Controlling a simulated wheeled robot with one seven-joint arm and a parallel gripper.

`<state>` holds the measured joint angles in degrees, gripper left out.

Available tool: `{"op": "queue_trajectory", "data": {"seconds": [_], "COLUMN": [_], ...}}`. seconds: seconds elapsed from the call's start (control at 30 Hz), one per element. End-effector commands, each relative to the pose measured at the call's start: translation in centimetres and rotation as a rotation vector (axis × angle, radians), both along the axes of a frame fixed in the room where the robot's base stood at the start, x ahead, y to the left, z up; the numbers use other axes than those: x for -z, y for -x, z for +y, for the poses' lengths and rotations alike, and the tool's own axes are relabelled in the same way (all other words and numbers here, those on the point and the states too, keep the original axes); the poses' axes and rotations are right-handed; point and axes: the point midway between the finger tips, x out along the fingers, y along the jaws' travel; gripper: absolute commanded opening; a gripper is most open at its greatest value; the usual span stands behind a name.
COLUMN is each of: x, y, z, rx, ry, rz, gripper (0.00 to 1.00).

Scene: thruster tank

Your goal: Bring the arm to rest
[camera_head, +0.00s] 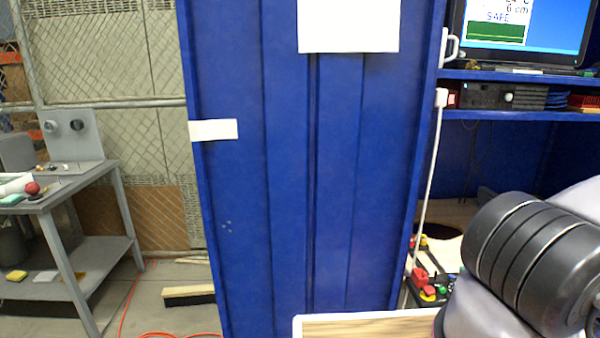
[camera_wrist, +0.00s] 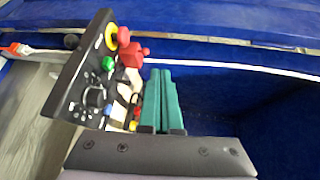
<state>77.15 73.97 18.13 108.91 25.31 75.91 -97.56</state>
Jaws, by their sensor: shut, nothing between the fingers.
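My gripper (camera_wrist: 161,100) shows at the bottom middle of the wrist view. Its two green fingers are together with nothing between them. A black control panel (camera_wrist: 88,75) with a red knob, a yellow-ringed red button, a green button and a black dial is just left of the fingers in the wrist view. I cannot tell whether the fingers touch it. In the head view, part of my arm (camera_head: 540,260) fills the lower right corner; my gripper is not visible there. The control panel's red and yellow buttons (camera_head: 428,290) show partly behind my arm.
A tall blue cabinet side (camera_head: 310,180) stands in front. A wood-topped surface with a white edge (camera_head: 365,325) is at the bottom. A monitor (camera_head: 520,30) and shelf (camera_head: 520,77) are at right.

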Motion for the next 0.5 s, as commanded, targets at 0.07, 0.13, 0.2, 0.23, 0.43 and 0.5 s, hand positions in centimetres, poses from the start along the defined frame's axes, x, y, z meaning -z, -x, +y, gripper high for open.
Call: {"op": "queue_trajectory", "data": {"seconds": [0.07,0.13,0.2,0.23,0.43,0.5], "x": [-2.9,-5.0,-7.3,-8.3,-15.1,-17.5], "y": [-0.9,-1.4,-2.0,-2.2,-3.5,-3.8], "z": [0.4,0.9,1.5,1.8,4.4,5.6], "rx": [-0.087,-0.147,-0.198,-0.219,-0.31,-0.326], "ry": [0.075,0.132,0.195,0.224,0.426,0.499], "rz": [0.064,0.123,0.176,0.197,0.32,0.351], "gripper": [0.0,0.0,0.0,0.0,0.0,0.0]}}
